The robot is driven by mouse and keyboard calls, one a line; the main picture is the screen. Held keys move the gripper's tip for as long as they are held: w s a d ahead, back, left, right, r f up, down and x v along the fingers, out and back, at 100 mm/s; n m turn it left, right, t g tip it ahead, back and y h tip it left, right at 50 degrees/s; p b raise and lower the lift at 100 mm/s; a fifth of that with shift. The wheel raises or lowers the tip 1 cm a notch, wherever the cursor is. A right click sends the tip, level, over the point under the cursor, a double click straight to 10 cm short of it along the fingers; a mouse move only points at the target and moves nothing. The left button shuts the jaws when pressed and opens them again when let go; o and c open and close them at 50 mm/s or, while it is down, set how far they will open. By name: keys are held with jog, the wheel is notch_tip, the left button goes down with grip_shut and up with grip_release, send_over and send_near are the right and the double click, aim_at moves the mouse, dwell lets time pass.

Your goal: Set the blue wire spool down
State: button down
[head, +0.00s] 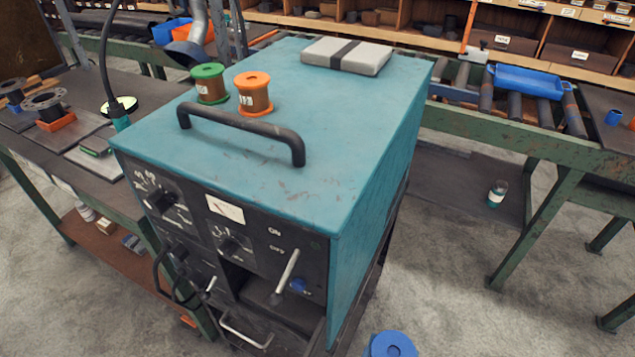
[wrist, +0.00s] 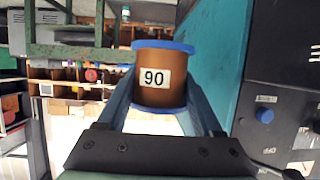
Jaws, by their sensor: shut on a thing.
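The blue wire spool (wrist: 160,57) has blue end flanges, copper-brown wire and a white label reading 90. My gripper (wrist: 160,92) is shut on it, one finger on each side, in the wrist view. In the head view the blue top of the spool (head: 391,345) shows at the bottom edge, in front of the teal welding machine (head: 330,130) and lower than its top. The rest of the spool and my gripper are cut off there. A green spool (head: 209,84) and an orange spool (head: 253,93) stand upright on the machine's top, behind its handle.
A dark curved handle (head: 240,133) rises along the machine's front top edge. A grey padded block (head: 347,56) lies at the back of the top. The right part of the top is clear. A roller conveyor with a blue tray (head: 527,81) stands to the right.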

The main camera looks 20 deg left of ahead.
aim_at(394, 352)
notch_tip(394, 352, up, 21)
jog(key=p, duration=1.9)
jog(key=shift+r, duration=0.2)
jog(key=shift+w+r, duration=0.1)
